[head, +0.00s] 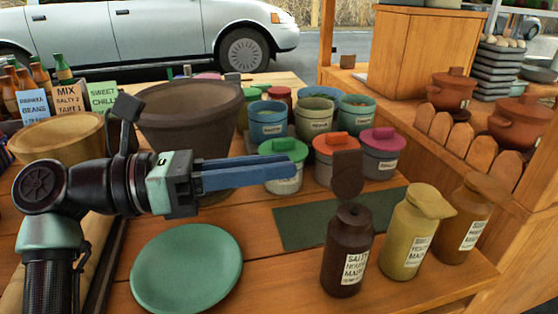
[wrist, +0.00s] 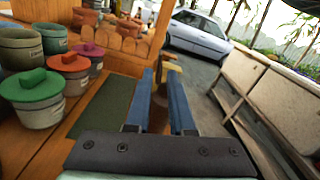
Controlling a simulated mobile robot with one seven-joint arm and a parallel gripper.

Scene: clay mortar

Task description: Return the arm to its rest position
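My gripper (head: 290,165) hangs above the wooden counter in the head view, its blue fingers pointing right and roughly level. It also shows in the wrist view (wrist: 162,85), where the two fingers stand apart. Nothing is visibly gripped; brown and tan shapes show through the gap, apparently beyond the fingers. The large dark brown clay mortar (head: 185,115) stands behind my gripper in the head view, and the gripper hides part of its lower side. My arm comes up from the lower left and bends to the right.
Lidded pots, including a green-lidded one (head: 283,178), stand behind the fingers. A dark bottle (head: 347,255), a mustard bottle (head: 410,235) and a brown bottle (head: 465,225) stand at front right. A green plate (head: 187,268) lies below my gripper. A dark green mat (head: 300,228) is largely bare.

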